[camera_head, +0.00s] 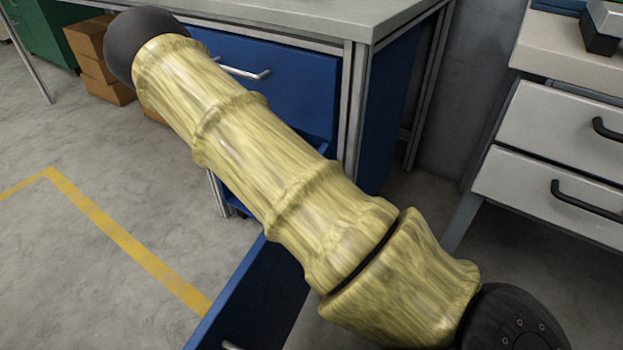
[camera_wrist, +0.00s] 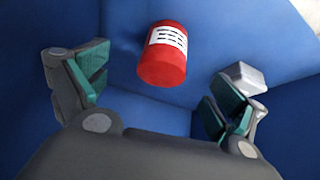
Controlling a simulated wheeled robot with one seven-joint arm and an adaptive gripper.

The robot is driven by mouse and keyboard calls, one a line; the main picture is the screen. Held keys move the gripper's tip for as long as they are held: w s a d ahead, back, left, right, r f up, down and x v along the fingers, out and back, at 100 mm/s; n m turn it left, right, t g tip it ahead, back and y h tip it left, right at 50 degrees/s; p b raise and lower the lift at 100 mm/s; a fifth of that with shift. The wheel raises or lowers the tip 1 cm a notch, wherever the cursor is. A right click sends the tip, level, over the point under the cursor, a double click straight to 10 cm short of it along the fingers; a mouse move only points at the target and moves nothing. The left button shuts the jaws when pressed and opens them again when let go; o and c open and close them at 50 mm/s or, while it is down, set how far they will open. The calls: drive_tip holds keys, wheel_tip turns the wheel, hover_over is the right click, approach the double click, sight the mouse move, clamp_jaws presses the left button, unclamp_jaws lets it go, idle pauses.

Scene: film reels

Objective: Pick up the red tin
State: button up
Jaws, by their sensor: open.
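The red tin (camera_wrist: 163,68), a cylinder with a white printed label, lies inside a blue drawer (camera_wrist: 120,27) in the wrist view. My gripper (camera_wrist: 153,95) is open, with one teal-padded finger at the left and one at the right. The tin shows between and beyond the two fingers, and neither finger touches it. In the head view my arm crosses the picture, and the tin and my gripper are not visible there. The open blue drawer (camera_head: 243,290) shows partly below my arm.
A small white block (camera_wrist: 247,77) lies beside the right finger in the drawer. A workbench (camera_head: 300,12) with a blue drawer unit (camera_head: 300,75) stands behind my arm. A white drawer cabinet (camera_head: 550,135) is at right. Cardboard boxes (camera_head: 95,65) stand at left.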

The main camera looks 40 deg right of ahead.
drive_tip(key=b+x, duration=0.2)
drive_tip(key=x, duration=0.3)
drive_tip(key=shift+w+a, duration=0.15)
drive_tip(key=shift+w, duration=0.05)
drive_tip(key=shift+w+d+r+b+x, duration=0.1)
drive_tip(key=shift+w+b+x, duration=0.05)
drive_tip(key=shift+b+x, duration=0.75)
drive_tip(key=shift+w+d+r+b+x, duration=0.1)
drive_tip(key=shift+w+b+x, duration=0.05)
drive_tip(key=shift+b+x, duration=0.75)
drive_tip(key=shift+w+d+r+b+x, duration=0.15)
drive_tip(key=shift+b+x, duration=0.5)
drive_tip(key=shift+x, duration=0.45)
drive_tip(key=shift+a, duration=0.1)
drive_tip(key=c, duration=1.3)
